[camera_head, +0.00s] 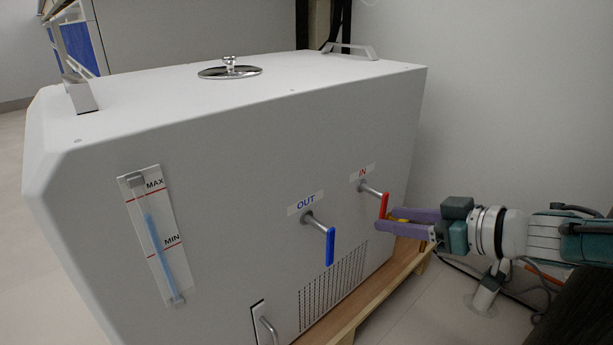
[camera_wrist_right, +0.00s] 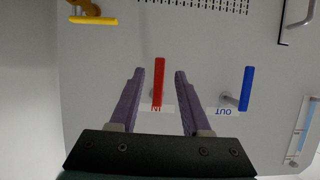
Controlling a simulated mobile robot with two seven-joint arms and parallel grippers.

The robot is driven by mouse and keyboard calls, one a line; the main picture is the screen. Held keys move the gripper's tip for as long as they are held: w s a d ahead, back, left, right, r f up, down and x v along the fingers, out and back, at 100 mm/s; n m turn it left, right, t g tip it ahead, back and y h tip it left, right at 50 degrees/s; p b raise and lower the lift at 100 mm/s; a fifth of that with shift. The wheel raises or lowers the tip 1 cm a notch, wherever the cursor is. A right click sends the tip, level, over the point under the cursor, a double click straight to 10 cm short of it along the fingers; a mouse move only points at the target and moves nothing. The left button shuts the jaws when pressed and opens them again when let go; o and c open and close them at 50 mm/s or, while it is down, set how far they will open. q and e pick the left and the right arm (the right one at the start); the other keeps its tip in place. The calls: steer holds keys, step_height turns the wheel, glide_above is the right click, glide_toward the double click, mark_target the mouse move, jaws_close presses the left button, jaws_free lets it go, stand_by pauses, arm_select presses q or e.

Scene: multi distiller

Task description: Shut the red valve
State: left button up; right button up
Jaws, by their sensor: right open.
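The red valve handle (camera_head: 384,205) hangs down from its pipe below the "IN" label on the front of the white distiller. My right gripper (camera_head: 386,218) reaches in from the right at the handle. In the right wrist view, the red handle (camera_wrist_right: 159,80) shows between the two purple fingers of the right gripper (camera_wrist_right: 159,72). The fingers are apart, with a visible gap on each side of the handle. My left gripper is not in view.
The blue OUT valve handle (camera_head: 331,246) hangs to the left of the red one; it also shows in the right wrist view (camera_wrist_right: 246,88). A yellow handle (camera_wrist_right: 93,19) is on the red valve's other side. The distiller (camera_head: 230,150) stands on a wooden pallet (camera_head: 385,287).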

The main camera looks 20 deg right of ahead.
arm_select(q)
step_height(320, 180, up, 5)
steer(key=p, duration=0.3)
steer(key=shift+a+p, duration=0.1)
steer(key=shift+p, duration=0.25)
arm_select(e)
steer(key=v, duration=0.6)
steer(key=shift+s+r, duration=0.15)
